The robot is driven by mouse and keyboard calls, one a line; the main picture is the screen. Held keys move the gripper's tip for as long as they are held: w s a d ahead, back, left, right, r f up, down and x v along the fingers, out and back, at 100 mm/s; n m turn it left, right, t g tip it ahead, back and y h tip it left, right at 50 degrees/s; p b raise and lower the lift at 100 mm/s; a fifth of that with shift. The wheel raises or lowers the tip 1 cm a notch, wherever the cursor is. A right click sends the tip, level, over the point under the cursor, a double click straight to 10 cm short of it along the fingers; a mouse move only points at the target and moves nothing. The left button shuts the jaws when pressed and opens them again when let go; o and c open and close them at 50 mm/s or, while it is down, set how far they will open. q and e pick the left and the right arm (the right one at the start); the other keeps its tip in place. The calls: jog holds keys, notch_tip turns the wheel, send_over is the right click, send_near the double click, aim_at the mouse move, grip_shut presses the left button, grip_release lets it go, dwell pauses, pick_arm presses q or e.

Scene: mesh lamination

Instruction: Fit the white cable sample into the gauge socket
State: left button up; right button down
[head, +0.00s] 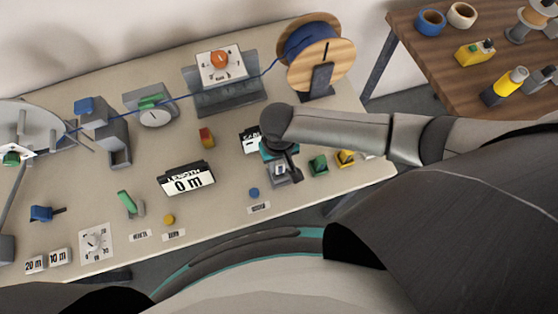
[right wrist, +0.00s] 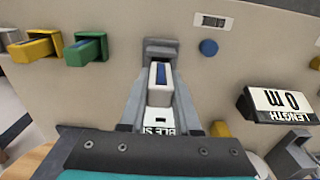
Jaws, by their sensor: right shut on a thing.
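The white cable sample (right wrist: 159,92) is a small white block with a blue strip on top. It sits between the fingers of my right gripper (right wrist: 160,72), which is shut on it. In the head view my right gripper (head: 286,172) is low over the front right of the table, and its hand hides most of the sample. A grey block (right wrist: 161,48) shows just beyond the sample in the right wrist view; I cannot tell whether the two touch, or whether this block is the gauge socket. My left gripper is not in view.
A green block (head: 318,165) and a yellow block (head: 345,157) stand close to the right of the gripper. A length display (head: 187,179) reading 0 m, a blue button (head: 254,193) and a label (head: 259,208) are to the left. A cable spool (head: 315,52) stands behind.

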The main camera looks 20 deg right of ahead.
jog(key=shift+f+b, duration=0.4)
jog(key=shift+f, duration=0.65)
dwell(0.4)
jog(key=c, duration=0.5)
grip_release()
jog(key=shift+c, duration=0.2)
jog(key=shift+r, duration=0.15)
notch_tip(320, 180, up, 15)
jog(key=p, duration=0.2)
